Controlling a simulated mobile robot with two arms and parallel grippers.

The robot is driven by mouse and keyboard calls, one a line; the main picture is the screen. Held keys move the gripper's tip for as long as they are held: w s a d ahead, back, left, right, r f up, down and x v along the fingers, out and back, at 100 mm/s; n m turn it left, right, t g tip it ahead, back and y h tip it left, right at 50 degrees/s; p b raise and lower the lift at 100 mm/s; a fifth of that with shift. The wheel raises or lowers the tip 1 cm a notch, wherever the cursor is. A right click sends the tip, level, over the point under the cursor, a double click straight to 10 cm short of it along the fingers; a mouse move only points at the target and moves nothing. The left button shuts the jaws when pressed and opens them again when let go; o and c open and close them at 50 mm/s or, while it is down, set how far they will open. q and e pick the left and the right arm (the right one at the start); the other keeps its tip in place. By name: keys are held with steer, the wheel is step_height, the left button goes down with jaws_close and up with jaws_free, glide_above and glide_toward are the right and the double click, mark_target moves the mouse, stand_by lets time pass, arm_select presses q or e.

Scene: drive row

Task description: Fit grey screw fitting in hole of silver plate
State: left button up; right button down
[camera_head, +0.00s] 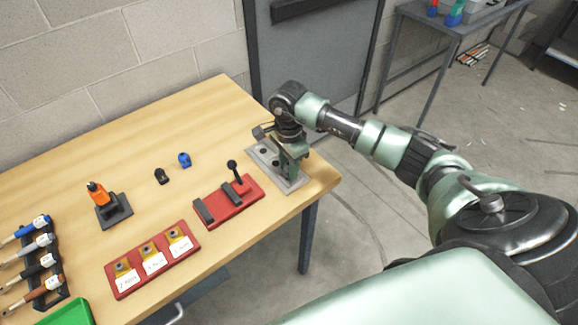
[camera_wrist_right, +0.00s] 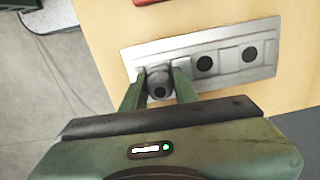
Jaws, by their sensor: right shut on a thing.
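The silver plate (camera_head: 288,187) lies near the right corner of the wooden table. In the right wrist view the silver plate (camera_wrist_right: 227,58) shows two dark round holes to the right of the fingers. My right gripper (camera_head: 296,170) is over the near end of the plate. In the right wrist view its fingers (camera_wrist_right: 159,92) are shut on the grey screw fitting (camera_wrist_right: 159,84), over the plate's left end. The fitting hides what is under it, so I cannot tell whether it is in a hole or above one. My left gripper is not in view.
A red base (camera_head: 226,207) with a black-knobbed lever stands left of the plate. A red tray (camera_head: 150,262) with labelled yellow pieces, an orange item (camera_head: 97,193) on a black stand, small black (camera_head: 161,176) and blue (camera_head: 184,160) pieces, and a screwdriver rack (camera_head: 45,270) are farther left.

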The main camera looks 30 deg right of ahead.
stand_by(0.6)
steer(key=shift+f, duration=0.2)
steer(key=c, duration=1)
jaws_free()
steer(key=shift+r, duration=0.1)
step_height(320, 180, up, 8)
steer(key=shift+f+b, duration=0.2)
steer(key=shift+b, duration=1.05)
